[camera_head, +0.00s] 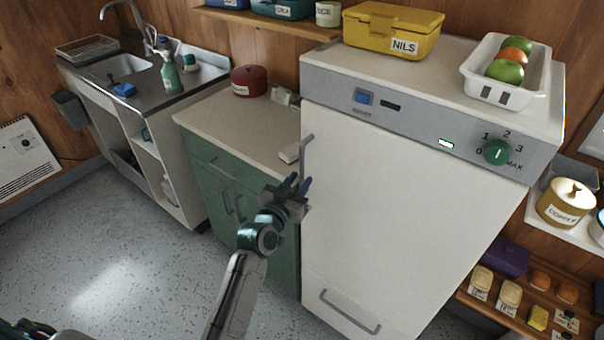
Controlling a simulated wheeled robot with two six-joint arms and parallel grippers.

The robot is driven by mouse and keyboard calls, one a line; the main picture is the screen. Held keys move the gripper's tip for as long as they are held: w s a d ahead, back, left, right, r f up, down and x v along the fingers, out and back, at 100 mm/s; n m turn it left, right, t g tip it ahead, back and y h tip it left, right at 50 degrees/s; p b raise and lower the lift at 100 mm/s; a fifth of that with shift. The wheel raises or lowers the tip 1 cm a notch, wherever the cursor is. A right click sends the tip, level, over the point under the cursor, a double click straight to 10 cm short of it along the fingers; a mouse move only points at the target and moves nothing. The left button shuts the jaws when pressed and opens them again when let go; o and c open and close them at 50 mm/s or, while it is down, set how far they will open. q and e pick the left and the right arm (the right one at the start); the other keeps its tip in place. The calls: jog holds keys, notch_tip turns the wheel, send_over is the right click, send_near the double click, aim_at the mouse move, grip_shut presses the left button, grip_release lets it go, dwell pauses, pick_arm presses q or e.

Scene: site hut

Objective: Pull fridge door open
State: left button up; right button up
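The fridge (385,210) is a white upright unit with a grey control panel on top. Its door looks closed. A thin grey upright handle (304,158) stands at the door's left edge.
A green cabinet (226,184) with a pale worktop adjoins the fridge on the left. A yellow box (385,38) and a white fruit basket (476,86) stand on the fridge. A lower pull (350,312) sits near its base. The speckled floor (110,255) is clear at left.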

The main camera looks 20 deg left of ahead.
pick_arm(q)
jog(key=shift+w+d, duration=0.15)
jog(key=shift+w, duration=1.05)
grip_shut()
jog(key=shift+s, duration=0.15)
